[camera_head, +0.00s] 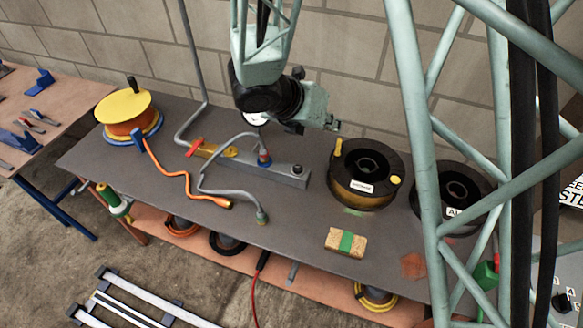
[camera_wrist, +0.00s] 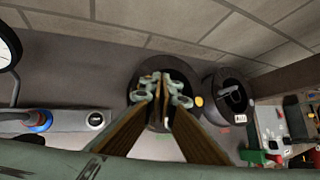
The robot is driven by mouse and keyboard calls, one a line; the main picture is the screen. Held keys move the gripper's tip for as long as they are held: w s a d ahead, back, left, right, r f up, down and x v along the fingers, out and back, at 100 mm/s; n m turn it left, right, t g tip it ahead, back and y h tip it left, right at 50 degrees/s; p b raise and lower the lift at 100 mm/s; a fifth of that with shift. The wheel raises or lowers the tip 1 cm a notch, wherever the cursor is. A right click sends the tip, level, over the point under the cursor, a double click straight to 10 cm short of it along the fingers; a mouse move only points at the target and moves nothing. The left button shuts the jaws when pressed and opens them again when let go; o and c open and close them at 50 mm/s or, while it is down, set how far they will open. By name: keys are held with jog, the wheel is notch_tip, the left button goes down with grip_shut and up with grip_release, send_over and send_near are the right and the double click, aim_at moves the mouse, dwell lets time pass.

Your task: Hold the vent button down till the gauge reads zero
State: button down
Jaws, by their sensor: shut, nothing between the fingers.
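The vent button looks like the small dark round button (camera_head: 297,168) on the right end of a grey manifold block (camera_head: 285,178) on the bench. It also shows in the wrist view (camera_wrist: 96,119), left of my fingers. The pressure gauge (camera_head: 255,119) is mostly hidden behind my wrist. In the wrist view only part of its white dial (camera_wrist: 6,50) shows at the left edge, and its reading cannot be made out. My gripper (camera_head: 335,126) is shut and empty, above and to the right of the button, apart from it. In the wrist view its fingertips (camera_wrist: 161,83) lie over a black spool.
Two black spools (camera_head: 365,174) (camera_head: 452,188) stand right of the block. A red-handled valve (camera_head: 196,147) and grey hose (camera_head: 204,178) are at its left. A yellow-topped reel (camera_head: 125,105) stands farther left. A sponge-like block (camera_head: 345,243) lies in front.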

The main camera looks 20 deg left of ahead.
aim_at(296, 168)
jog(key=s+a+f+n, duration=0.1)
jog(key=a+f+n, duration=0.1)
jog(key=a, duration=0.3)
jog(key=s+a+f+n+t+y, duration=0.1)
jog(key=a+f+n, duration=0.2)
jog(key=a+n, duration=0.1)
jog(key=shift+s+a+y, duration=0.3)
jog(key=shift+a, duration=0.1)
jog(key=shift+f, duration=0.2)
jog(key=shift+f+b, duration=3.15)
jog(key=shift+f, duration=1.1)
jog(key=shift+f+b, duration=0.7)
jog(key=shift+f, duration=0.3)
dwell(1.2)
